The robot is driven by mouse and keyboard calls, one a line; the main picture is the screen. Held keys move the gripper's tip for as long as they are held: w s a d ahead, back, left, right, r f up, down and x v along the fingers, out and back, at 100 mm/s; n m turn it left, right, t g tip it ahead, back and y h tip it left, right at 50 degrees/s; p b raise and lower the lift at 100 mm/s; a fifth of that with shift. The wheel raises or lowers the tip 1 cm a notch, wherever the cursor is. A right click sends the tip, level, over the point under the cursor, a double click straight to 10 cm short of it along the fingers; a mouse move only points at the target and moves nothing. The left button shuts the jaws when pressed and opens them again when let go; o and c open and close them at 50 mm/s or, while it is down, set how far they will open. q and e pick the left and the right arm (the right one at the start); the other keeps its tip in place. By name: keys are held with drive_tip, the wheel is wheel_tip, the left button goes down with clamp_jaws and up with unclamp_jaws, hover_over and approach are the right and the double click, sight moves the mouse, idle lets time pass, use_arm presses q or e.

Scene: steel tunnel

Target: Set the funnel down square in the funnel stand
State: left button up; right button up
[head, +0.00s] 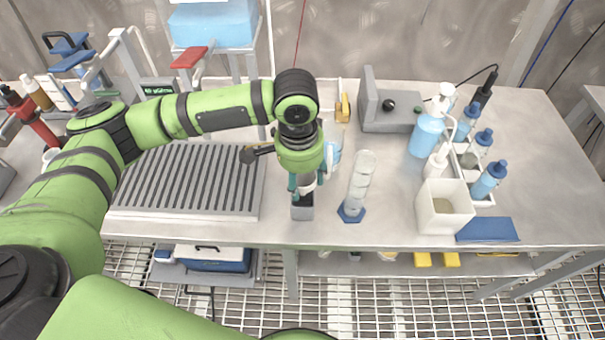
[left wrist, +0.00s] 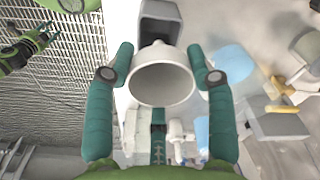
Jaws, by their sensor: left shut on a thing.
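My left gripper (head: 305,186) is shut on the white funnel (left wrist: 160,82), whose wide round mouth faces the left wrist camera between the two teal fingers. In the head view the arm and fingers hide most of the funnel. The grey, square-sided funnel stand (head: 302,211) is on the table near its front edge, just below my left gripper. It also shows in the left wrist view (left wrist: 160,12), partly behind the funnel. Whether the funnel touches the stand cannot be told. My right gripper (left wrist: 45,38) shows small in the left wrist view, its fingers apart and empty.
A clear cylinder with a blue base (head: 352,212) stands close right of the stand. A ribbed grey tray (head: 190,180) lies to the left. A white open box (head: 443,208), blue-capped bottles and a grey device (head: 388,118) are further right. The table's front edge is close.

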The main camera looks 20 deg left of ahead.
sight(302, 195)
use_arm(q)
drive_tip(key=shift+f, duration=0.1)
drive_tip(key=shift+f+b, duration=0.45)
drive_tip(key=shift+f, duration=0.95)
drive_tip(key=shift+f, duration=1)
drive_tip(key=shift+s, duration=0.15)
drive_tip(key=shift+f, duration=0.15)
drive_tip(key=shift+s, duration=0.1)
